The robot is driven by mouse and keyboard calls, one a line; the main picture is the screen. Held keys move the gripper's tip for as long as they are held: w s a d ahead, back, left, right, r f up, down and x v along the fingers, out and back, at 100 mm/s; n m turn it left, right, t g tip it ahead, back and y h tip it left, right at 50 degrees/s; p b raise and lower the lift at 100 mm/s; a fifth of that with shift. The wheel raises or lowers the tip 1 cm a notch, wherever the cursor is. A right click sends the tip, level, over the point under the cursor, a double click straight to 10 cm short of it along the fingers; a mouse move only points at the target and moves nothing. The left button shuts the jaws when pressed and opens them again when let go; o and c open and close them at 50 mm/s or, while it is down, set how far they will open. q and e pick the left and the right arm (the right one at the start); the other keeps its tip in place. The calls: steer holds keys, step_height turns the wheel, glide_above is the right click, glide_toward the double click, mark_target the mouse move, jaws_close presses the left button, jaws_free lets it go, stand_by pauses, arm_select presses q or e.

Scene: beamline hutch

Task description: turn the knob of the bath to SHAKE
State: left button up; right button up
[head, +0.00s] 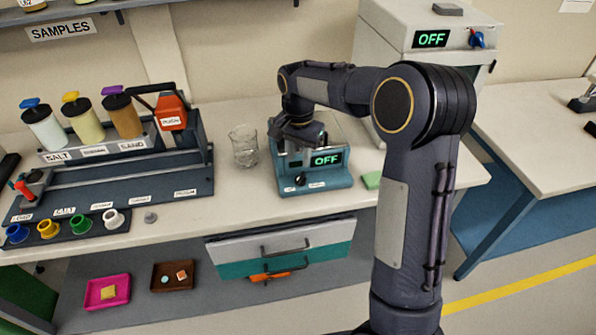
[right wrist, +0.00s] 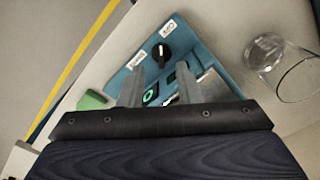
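The bath (head: 340,182) is a teal box on the bench, and its green display (head: 326,159) reads OFF. Its black knob (head: 300,179) is on the front panel, left of centre. In the right wrist view the knob (right wrist: 161,54) sits between two white labels; its light mark seems to face the OFF label (right wrist: 168,27). The other label (right wrist: 138,60) is too small to read surely. My right gripper (right wrist: 160,75) is open and empty, its fingers apart over the bath, short of the knob. In the head view it (head: 303,135) hides part of the bath's top. My left gripper is not in view.
A glass beaker (head: 243,147) stands left of the bath, and a green block (head: 372,180) lies to its right. A white cabinet (head: 394,47) with its own OFF display and blue knob stands behind. A rack (head: 190,187) with bottles fills the bench's left.

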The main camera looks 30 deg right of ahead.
mark_target(298, 179)
step_height(298, 179, down, 8)
steer(key=shift+r+p, duration=0.1)
steer(key=shift+p, duration=0.25)
jaws_close()
